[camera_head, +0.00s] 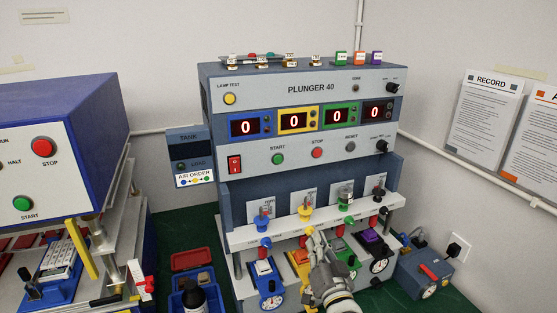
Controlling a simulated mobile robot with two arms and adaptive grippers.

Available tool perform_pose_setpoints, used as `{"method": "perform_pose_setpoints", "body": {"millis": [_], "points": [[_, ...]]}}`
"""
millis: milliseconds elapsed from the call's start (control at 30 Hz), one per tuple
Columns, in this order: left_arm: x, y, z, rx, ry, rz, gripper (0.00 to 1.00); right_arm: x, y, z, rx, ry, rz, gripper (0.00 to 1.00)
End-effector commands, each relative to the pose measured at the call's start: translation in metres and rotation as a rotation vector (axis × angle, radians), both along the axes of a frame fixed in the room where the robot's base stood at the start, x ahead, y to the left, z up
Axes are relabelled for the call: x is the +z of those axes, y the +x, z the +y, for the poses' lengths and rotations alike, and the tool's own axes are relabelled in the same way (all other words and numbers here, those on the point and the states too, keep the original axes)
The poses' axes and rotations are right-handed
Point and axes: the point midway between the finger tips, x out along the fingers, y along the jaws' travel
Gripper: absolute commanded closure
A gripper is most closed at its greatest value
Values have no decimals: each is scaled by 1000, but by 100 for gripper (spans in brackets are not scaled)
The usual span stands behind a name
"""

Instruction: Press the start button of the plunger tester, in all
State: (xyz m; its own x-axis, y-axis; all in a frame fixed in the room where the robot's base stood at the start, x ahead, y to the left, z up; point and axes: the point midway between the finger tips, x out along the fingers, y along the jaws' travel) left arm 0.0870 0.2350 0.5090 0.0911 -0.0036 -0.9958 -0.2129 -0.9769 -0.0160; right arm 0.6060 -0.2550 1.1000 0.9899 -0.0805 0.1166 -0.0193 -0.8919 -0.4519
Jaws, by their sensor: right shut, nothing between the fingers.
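The plunger tester (311,88), labelled PLUNGER 40, stands in the middle of the head view. Its green START button (278,159) is on the lower front panel, left of the red STOP button (317,153) and the grey RESET button (350,147). A red rocker switch (235,165) is further left. Several displays, in blue, yellow, green and grey frames, each read 0. My right gripper (318,240) is shut and empty, below the START button and in front of the plunger stations. It hides part of the lower stations. My left gripper is not in view.
A blue machine (50,120) at left has its own green START (22,203) and red STOP (42,147). A yellow plunger (305,213) and a blue one (261,221) stand near my gripper. A blue-grey box with a gauge (425,272) is at right.

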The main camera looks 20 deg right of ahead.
Motion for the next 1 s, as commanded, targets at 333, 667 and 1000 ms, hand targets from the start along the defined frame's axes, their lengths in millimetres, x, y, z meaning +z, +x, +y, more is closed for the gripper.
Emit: {"method": "perform_pose_setpoints", "body": {"millis": [333, 667, 1000], "points": [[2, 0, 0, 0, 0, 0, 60, 127, 23, 20, 190, 147, -492, 100], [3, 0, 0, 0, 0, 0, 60, 171, 17, 35, 324, 191, -666, 100], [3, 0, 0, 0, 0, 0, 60, 172, 17, 36, 328, 192, -672, 100]]}}
